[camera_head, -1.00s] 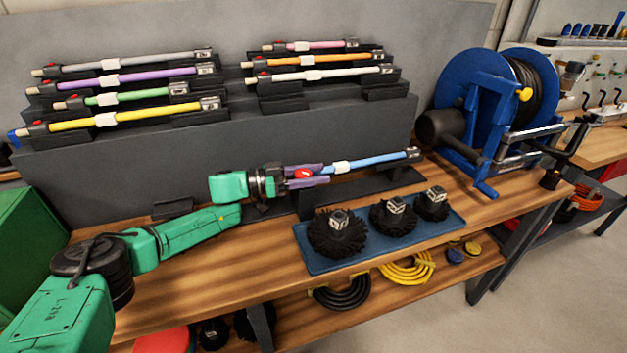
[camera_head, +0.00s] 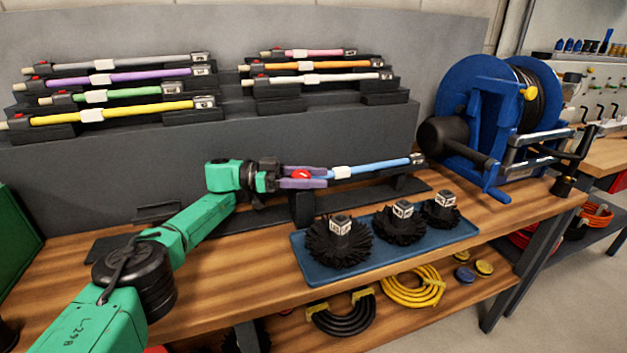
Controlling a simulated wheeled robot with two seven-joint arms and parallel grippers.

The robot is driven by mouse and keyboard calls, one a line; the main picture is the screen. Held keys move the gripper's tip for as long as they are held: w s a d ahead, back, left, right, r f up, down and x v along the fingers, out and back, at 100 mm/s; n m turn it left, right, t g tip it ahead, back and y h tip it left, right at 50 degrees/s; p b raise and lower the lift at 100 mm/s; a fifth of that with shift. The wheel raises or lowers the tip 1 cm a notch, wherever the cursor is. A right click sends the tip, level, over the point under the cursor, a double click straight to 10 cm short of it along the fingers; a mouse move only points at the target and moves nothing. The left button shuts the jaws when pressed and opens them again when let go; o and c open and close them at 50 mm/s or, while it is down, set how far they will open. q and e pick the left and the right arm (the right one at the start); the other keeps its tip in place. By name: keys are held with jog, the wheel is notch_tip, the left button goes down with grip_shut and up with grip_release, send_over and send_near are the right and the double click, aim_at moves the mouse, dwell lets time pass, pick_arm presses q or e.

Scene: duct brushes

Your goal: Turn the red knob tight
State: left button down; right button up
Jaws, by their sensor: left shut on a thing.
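The red knob (camera_head: 301,174) sits at the left end of the blue rod (camera_head: 378,167), which lies nearly level on a low dark stand (camera_head: 303,207) on the bench. My left gripper (camera_head: 303,177), with purple fingers, reaches in from the left and is shut on the red knob. One finger shows on the far side of the knob and one on the near side. Part of the knob is hidden between the fingers. My right gripper does not show.
A blue tray (camera_head: 455,240) with three black brushes stands in front of the rod. Racks of coloured rods (camera_head: 120,111) stand behind. A blue reel (camera_head: 468,90) stands at the right. Bare bench top (camera_head: 240,270) lies front left.

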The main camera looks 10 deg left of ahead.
pick_arm(q)
jog(key=shift+c, duration=1.5)
grip_release()
jog(key=shift+d, duration=0.1)
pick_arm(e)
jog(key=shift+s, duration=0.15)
pick_arm(q)
jog(key=shift+r, duration=0.1)
notch_tip(320, 180, up, 20)
jog(key=p, duration=0.8)
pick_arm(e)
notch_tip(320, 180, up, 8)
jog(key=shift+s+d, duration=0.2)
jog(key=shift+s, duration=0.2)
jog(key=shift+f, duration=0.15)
